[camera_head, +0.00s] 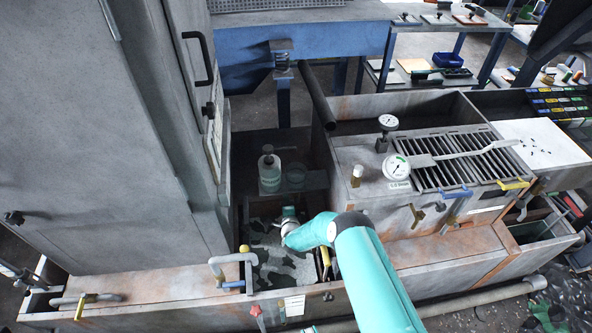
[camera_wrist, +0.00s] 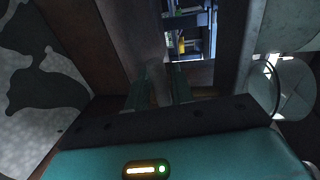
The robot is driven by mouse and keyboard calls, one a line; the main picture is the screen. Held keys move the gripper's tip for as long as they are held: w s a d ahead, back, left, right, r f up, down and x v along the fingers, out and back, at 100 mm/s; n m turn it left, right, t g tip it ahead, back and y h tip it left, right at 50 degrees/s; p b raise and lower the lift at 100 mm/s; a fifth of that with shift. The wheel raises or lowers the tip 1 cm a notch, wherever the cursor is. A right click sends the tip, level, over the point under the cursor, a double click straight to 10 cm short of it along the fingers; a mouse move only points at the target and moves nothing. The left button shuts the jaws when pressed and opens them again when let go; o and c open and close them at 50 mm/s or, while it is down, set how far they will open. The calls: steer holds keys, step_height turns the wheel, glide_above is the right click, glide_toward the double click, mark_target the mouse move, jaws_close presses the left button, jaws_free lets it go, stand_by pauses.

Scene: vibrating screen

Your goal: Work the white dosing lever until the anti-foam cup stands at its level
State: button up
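My gripper (camera_head: 288,220) is in front of and below the shelf, over the foamy pit. In the wrist view my gripper's dark fingers (camera_wrist: 158,84) stand apart with a blurred pale strip between them; whether they touch it is unclear. A round clear vessel (camera_wrist: 284,88) shows at the right.
Patchy grey foam (camera_head: 280,258) lies in the pit under my arm. A tall grey cabinet (camera_head: 100,130) closes off the left. A box with gauges (camera_head: 396,167) and a slotted grate (camera_head: 455,160) stands right.

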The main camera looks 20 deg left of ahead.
steer(key=shift+s, duration=0.1)
steer(key=v, duration=0.3)
steer(key=f+v, duration=0.1)
steer(key=v, duration=0.1)
steer(key=shift+s+d, duration=0.3)
steer(key=shift+s, duration=0.05)
steer(key=shift+o, duration=1.3)
steer(key=v, duration=0.6)
